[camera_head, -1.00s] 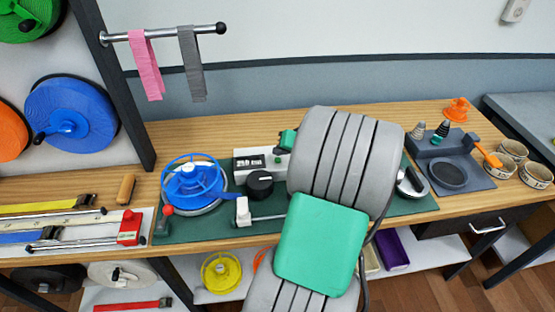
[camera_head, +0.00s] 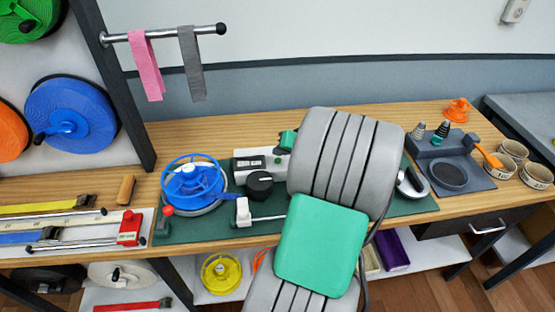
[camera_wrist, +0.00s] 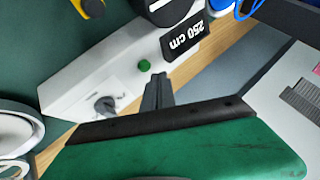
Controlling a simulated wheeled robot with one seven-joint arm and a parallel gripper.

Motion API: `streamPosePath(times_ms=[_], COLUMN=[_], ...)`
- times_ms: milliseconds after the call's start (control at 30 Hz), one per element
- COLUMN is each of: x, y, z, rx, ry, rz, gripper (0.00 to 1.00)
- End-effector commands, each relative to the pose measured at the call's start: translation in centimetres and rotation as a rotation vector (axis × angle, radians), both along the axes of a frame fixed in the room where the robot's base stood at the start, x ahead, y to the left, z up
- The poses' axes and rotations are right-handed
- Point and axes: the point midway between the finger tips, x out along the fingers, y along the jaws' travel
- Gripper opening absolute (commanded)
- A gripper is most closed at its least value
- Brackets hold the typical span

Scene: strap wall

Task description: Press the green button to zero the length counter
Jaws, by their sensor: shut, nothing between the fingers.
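The length counter is a white box (camera_head: 241,178) on the green mat, partly behind my arm. In the wrist view the white box (camera_wrist: 80,92) has a dark display (camera_wrist: 185,39) reading "250 cm", upside down. The small round green button (camera_wrist: 144,66) sits on its top, between the display and a grey knob (camera_wrist: 105,106). My gripper (camera_wrist: 159,77) is shut and empty. Its fingertips appear right beside the button; I cannot tell whether they touch the box. In the head view my arm largely hides the gripper.
A blue reel (camera_head: 192,183) and a black knob (camera_head: 260,184) stand left of my arm. A silver ring-shaped part (camera_head: 411,184) lies to its right. A grey tray (camera_head: 450,176) and several small bowls (camera_head: 513,150) are farther right. The wood behind the mat is mostly clear.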

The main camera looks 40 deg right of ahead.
Motion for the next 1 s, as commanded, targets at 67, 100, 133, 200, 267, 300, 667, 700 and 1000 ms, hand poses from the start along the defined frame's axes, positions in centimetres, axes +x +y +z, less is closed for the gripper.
streamPosePath(times_ms=[67, 100, 133, 200, 267, 300, 667, 700, 1000], x=[0.00, 0.00, 0.00, 0.00, 0.00, 0.00, -0.04, -0.04, -0.05], y=[0.00, 0.00, 0.00, 0.00, 0.00, 0.00, 0.01, 0.01, 0.01], z=[0.00, 0.00, 0.00, 0.00, 0.00, 0.00, -0.75, -0.89, -0.85], rx=[0.000, 0.000, 0.000, 0.000, 0.000, 0.000, 0.000, 0.000, 0.000], ry=[0.000, 0.000, 0.000, 0.000, 0.000, 0.000, 0.001, 0.000, 0.000], rz=[0.000, 0.000, 0.000, 0.000, 0.000, 0.000, 0.001, 0.000, 0.000], gripper=[0.00, 0.00, 0.00, 0.00, 0.00, 0.00, 0.00, 0.00, 0.00])
